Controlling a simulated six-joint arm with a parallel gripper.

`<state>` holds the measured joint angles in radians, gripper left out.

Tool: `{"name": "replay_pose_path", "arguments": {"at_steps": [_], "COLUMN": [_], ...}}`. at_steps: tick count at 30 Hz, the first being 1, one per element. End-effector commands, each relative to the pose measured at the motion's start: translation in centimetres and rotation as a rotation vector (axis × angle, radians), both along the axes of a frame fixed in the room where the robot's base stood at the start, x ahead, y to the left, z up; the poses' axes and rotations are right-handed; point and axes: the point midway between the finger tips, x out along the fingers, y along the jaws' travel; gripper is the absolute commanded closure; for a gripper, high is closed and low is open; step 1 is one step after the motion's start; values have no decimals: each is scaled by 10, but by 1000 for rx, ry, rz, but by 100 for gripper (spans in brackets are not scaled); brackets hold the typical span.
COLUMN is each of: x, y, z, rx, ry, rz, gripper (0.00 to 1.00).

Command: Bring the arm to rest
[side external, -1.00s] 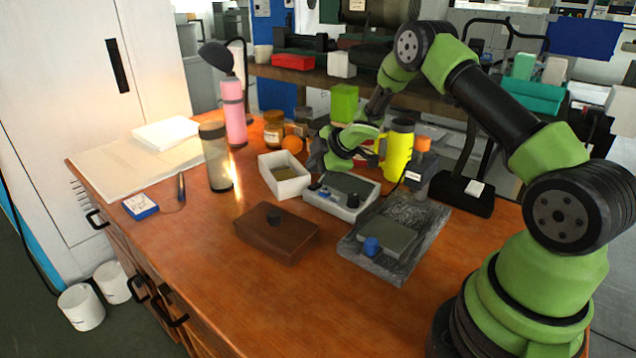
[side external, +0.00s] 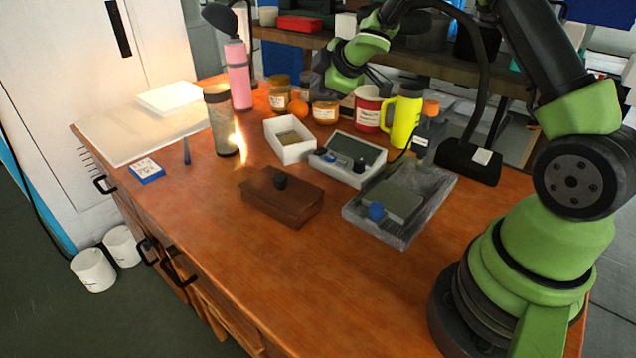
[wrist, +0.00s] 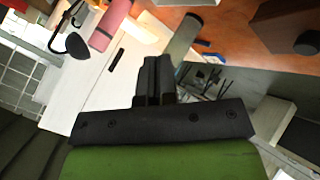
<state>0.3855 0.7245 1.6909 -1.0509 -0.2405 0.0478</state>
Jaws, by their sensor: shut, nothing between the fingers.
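My gripper (wrist: 157,78) is shut and empty in the wrist view, its two dark fingers side by side. In the side view my gripper (side external: 325,84) hangs in the air above the back of the workbench, partly hidden against the dark shelf. It is apart from everything below it.
A brown wooden box (side external: 282,203) and a stone block tray (side external: 425,232) lie in front. The bench front (side external: 290,270) is clear.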

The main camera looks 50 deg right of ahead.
Motion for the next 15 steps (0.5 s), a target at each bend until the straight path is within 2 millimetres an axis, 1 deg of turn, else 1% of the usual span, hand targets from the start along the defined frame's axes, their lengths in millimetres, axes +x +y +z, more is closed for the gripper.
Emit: {"name": "replay_pose_path", "arguments": {"at_steps": [1,3,5,6,8,10,11,12,14,15], "x": [-7,-22,-39,-52,-73,-101,-113,-130,-156,-173], "y": [6,14,22,28,39,53,59,68,83,93], "z": [30,61,84,98,114,130,135,140,145,147], "rx": [17,63,112,149,214,298,338,393,482,544], "ry": [-29,-52,-66,-75,-80,-79,-76,-69,-51,-35], "rz": [-73,-186,-278,-336,-416,-503,-537,-579,-636,-668], "gripper": [100,100,100,100,100,100,100,100,100,100]}}
